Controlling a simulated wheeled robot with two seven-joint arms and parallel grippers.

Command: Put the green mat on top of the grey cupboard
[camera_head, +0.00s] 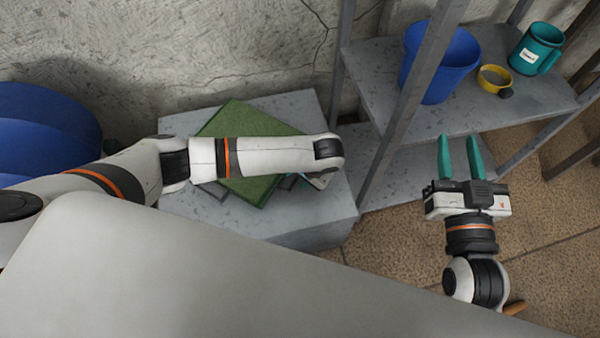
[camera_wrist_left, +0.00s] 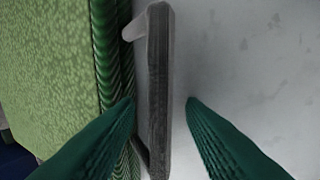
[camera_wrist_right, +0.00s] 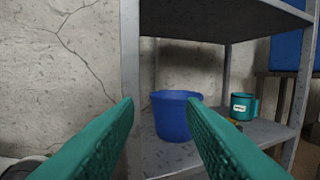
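The green mat (camera_head: 255,122) lies rotated on the top of the grey cupboard (camera_head: 312,212), partly hidden by my left arm. In the left wrist view the mat (camera_wrist_left: 50,70) fills the left side, and its ribbed edge lies beside a dark grey bar-like handle (camera_wrist_left: 158,90). My left gripper (camera_wrist_left: 160,102) is open, with one finger on each side of the handle; contact is not clear. My right gripper (camera_head: 458,140) is open and empty, away from the mat.
A grey metal shelf (camera_head: 385,75) stands right of the cupboard, with a blue bucket (camera_head: 438,62), a teal mug (camera_head: 537,48) and a yellow cup (camera_head: 494,80). A blue rounded object (camera_head: 45,130) is at left. A cracked wall (camera_head: 200,50) closes off the back.

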